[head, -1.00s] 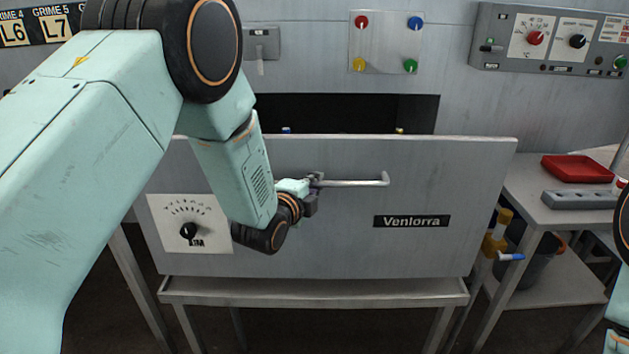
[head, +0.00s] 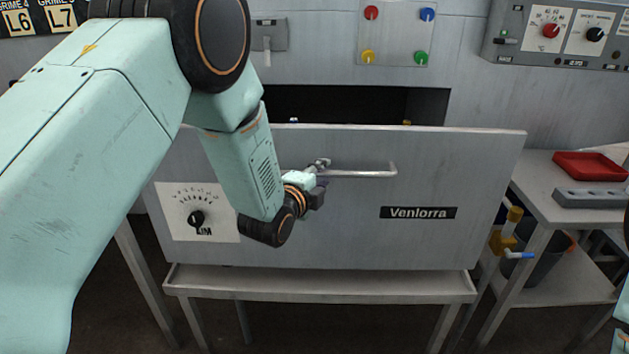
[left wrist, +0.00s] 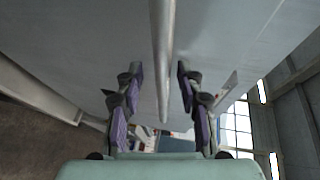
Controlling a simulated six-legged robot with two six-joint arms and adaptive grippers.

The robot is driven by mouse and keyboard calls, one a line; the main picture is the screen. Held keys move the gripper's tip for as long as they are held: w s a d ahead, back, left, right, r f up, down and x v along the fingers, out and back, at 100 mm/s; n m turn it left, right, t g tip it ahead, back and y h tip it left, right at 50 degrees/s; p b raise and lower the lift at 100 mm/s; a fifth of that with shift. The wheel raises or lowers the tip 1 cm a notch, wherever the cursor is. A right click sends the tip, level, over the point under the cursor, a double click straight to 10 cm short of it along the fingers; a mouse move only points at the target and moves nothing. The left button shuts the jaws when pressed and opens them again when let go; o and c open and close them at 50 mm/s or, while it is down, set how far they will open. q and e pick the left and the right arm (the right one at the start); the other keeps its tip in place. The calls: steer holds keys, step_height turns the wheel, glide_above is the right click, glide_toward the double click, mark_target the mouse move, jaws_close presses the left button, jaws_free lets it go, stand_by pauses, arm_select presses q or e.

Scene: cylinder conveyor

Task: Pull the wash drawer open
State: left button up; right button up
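The wash drawer (head: 330,225) has a wide grey front labelled "Venlorra". It stands forward of the machine's wall, with a dark opening behind its top edge. A silver bar handle (head: 365,174) runs across the front. My left gripper (head: 319,176) is at the handle's left end. In the left wrist view, the handle bar (left wrist: 163,50) passes between the two purple-padded fingers of the left gripper (left wrist: 158,68). Gaps show on both sides of the bar, so the gripper looks open around it. My right gripper is out of view.
A metal stand (head: 320,283) is below the drawer. At right, a side table (head: 537,205) holds a red tray (head: 590,165) and a grey block (head: 590,198). A yellow valve (head: 505,235) is near the drawer's right edge. A dial (head: 196,218) is on the drawer front.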

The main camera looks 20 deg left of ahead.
arm_select(q)
steer(key=v, duration=1.1)
steer(key=shift+s, duration=0.25)
steer(key=shift+s, duration=0.1)
steer(key=s+a+f+n+g+y, duration=0.1)
steer(key=s+a+f+n+g, duration=0.1)
steer(key=s+f+n+g, duration=1.1)
steer(key=s+f+n, duration=0.2)
steer(key=s+f, duration=0.4)
steer(key=s+f+n+g+y, duration=0.1)
steer(key=s+f+n, duration=0.3)
steer(key=s+f, duration=0.5)
steer(key=s+g, duration=0.1)
steer(key=s, duration=0.7)
steer(key=shift+s+a+f+g, duration=0.15)
steer(key=shift+s+f+g, duration=0.05)
steer(key=shift+f+g, duration=0.15)
